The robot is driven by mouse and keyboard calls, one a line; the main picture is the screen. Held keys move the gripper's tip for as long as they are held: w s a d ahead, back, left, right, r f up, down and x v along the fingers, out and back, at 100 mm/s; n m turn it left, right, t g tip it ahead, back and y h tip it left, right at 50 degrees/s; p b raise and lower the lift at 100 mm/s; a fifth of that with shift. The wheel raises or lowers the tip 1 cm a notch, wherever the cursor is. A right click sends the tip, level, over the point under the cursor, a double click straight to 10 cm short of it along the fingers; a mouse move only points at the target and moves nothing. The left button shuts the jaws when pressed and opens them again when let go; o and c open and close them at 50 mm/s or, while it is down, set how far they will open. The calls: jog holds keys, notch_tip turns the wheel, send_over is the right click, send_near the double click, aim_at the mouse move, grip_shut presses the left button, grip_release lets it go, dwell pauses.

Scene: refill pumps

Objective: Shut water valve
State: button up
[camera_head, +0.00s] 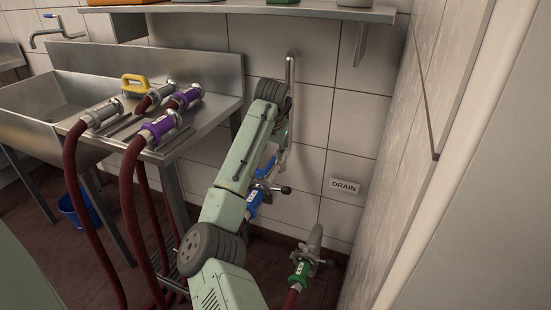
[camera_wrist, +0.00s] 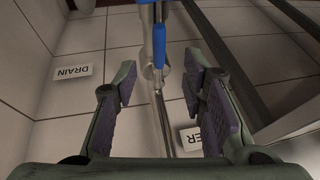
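The water valve's blue lever (camera_wrist: 159,46) shows in the wrist view, lying along the metal pipe (camera_wrist: 167,125) at the upper middle. My gripper (camera_wrist: 160,88) is open, with its two padded fingers apart on either side of the pipe and the lever's lower end. I see no finger touching the lever. In the head view my arm hides most of the gripper and the valve. A blue coupling (camera_head: 252,205) shows beside the arm below the valve area, and the vertical pipe (camera_head: 291,72) rises behind it.
At left, a steel sink table (camera_head: 208,120) holds several hose ends and a yellow brush (camera_head: 136,85).

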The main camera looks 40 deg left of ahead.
aim_at(271, 161)
jog(key=x, duration=0.6)
jog(key=shift+w+f+p, duration=0.1)
jog(key=shift+p, duration=0.25)
jog(key=shift+c, duration=0.2)
grip_shut()
